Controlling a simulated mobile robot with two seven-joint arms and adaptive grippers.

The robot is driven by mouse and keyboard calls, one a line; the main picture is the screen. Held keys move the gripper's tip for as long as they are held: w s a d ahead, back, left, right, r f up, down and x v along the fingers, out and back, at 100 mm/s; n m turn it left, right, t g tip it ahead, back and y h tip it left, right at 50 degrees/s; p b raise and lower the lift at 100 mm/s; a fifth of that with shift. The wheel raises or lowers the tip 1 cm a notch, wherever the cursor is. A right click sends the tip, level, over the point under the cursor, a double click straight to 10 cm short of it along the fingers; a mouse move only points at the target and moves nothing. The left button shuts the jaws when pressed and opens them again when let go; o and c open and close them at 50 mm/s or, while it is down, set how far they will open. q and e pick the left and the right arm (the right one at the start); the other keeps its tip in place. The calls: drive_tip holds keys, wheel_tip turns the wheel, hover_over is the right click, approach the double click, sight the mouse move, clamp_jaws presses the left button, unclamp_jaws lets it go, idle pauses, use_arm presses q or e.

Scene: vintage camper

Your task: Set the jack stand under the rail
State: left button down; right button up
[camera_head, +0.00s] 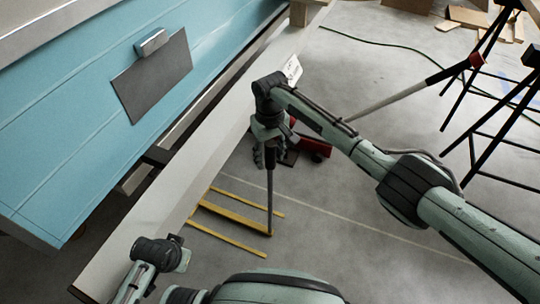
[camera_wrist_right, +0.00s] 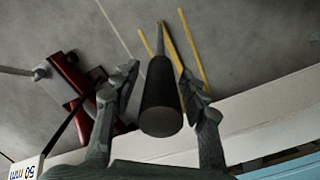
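A red and dark metal object (camera_head: 313,147) lies on the floor beside my right gripper; it also shows in the right wrist view (camera_wrist_right: 69,76). I cannot tell if it is the jack stand. My right gripper (camera_head: 268,158) is low beside the long pale rail (camera_head: 215,132). In the right wrist view its fingers (camera_wrist_right: 159,75) stand on both sides of a dark rod (camera_wrist_right: 160,100), with a gap at the left finger. The rod reaches down toward yellow strips. My left arm shows at lower left, over the pale rail; its fingers do not show.
The blue camper wall (camera_head: 75,130) stands behind the rail. Yellow strips (camera_head: 228,219) lie on the floor. A white card marked 50 mm (camera_head: 292,70) is by the rail. Dark trestle legs (camera_head: 487,95) and a green cable (camera_head: 385,44) are at right.

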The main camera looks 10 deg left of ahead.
drive_tip(key=shift+r, duration=0.15)
wheel_tip(320, 180, up, 12)
drive_tip(key=shift+f, duration=0.15)
idle(0.4)
drive_tip(key=shift+s, duration=0.1)
idle(0.3)
